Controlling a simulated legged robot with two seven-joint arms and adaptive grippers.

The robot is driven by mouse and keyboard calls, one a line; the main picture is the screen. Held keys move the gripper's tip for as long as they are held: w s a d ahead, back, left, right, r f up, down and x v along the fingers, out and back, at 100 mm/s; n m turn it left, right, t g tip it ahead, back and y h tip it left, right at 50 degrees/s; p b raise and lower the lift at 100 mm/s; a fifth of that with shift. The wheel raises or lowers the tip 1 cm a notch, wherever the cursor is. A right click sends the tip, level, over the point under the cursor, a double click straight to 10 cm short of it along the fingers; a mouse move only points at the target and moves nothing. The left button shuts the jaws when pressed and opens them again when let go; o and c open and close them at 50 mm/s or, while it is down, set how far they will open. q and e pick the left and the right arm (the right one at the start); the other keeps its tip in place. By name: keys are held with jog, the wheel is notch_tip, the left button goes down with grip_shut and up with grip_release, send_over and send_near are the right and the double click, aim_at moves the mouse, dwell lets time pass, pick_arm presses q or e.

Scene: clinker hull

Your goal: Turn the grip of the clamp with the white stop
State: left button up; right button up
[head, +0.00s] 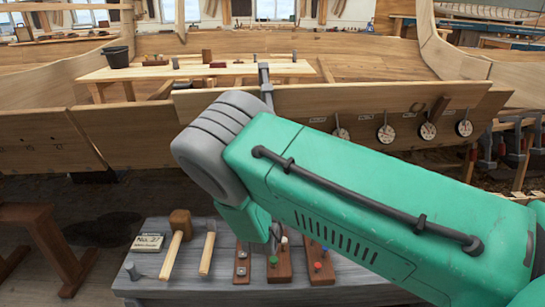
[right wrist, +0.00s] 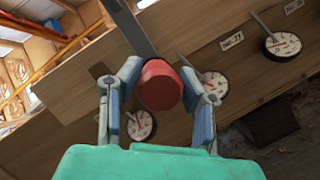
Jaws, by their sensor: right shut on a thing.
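In the right wrist view, my right gripper (right wrist: 160,92) has its two fingers closed around a red faceted grip (right wrist: 160,85). A grey metal bar (right wrist: 133,25) runs up behind the grip. In the head view my green right arm covers the middle and hides the gripper. A grey clamp (head: 265,80) stands over the upper edge of the hull plank (head: 330,100), just above my arm. I cannot make out a white stop on it or on the held grip. My left gripper is not in view.
Several round dials (head: 385,133) hang along the plank to the right. A grey bench (head: 200,285) below carries mallets (head: 180,225), a number card (head: 148,242) and wooden blocks with coloured pegs (head: 318,262).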

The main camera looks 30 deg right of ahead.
jog(key=shift+a+f+n+t+y, duration=0.1)
jog(key=shift+f+n+t+y, duration=0.1)
jog(key=shift+n+t+y, duration=0.1)
jog(key=o, duration=1.1)
jog(key=shift+w, duration=0.15)
jog(key=shift+r, duration=0.1)
jog(key=v, duration=0.7)
jog(key=shift+a+f, duration=0.1)
jog(key=shift+f, duration=0.2)
